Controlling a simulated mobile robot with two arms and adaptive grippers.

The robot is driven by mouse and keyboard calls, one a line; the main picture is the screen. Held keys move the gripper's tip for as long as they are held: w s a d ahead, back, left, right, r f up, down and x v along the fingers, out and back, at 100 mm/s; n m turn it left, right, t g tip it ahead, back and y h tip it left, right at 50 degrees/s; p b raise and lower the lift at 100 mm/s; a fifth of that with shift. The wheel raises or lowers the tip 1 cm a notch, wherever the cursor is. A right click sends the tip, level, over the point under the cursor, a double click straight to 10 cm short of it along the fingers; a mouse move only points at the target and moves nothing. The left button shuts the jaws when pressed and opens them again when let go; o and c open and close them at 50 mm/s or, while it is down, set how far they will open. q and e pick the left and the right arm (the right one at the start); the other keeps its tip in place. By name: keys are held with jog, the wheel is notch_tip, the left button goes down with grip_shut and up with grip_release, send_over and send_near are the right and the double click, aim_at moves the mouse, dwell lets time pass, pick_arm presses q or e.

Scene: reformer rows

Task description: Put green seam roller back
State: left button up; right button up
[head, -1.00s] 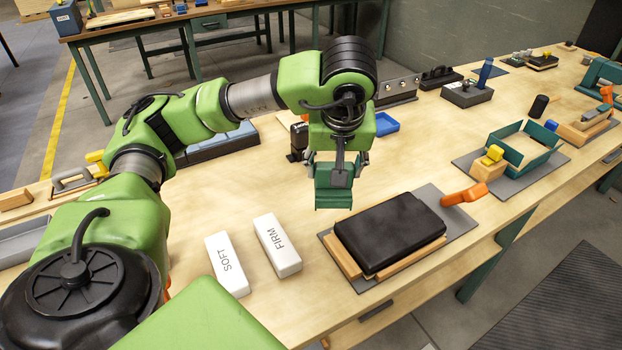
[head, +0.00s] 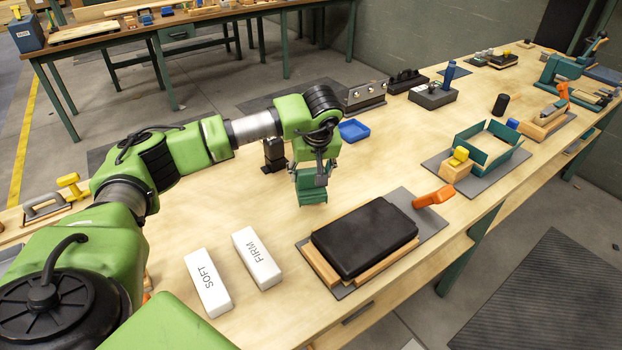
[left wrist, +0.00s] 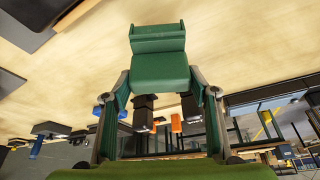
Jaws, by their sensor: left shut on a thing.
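My left gripper (head: 314,172) is shut on a dark green, blocky piece, which I take to be the green seam roller (head: 312,192). It hangs below the fingers, above the bench behind the black pad. In the left wrist view the green piece (left wrist: 160,68) sits between the two fingertips (left wrist: 161,86), with a raised flange at its far edge. No roller wheel shows on it, and the fingers hide part of its sides. My right gripper is not in view.
The black pad (head: 365,237) lies on wooden strips on a grey mat, with an orange-handled tool (head: 434,197) beside it. White SOFT (head: 208,283) and FIRM (head: 257,258) blocks lie in front. A blue tray (head: 354,131) and black stand (head: 274,155) are behind. Bare bench surrounds the gripper.

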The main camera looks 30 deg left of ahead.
aim_at(311, 181)
pick_arm(q)
notch_tip(311, 181, down, 3)
jog(key=shift+w+f+p, duration=0.1)
jog(key=shift+f+p, duration=0.05)
jog(key=shift+p, duration=0.5)
jog(key=shift+f, duration=0.1)
jog(key=o, duration=1.1)
jog(key=shift+c, duration=0.2)
jog(key=b+v, duration=0.2)
jog(key=v, duration=1)
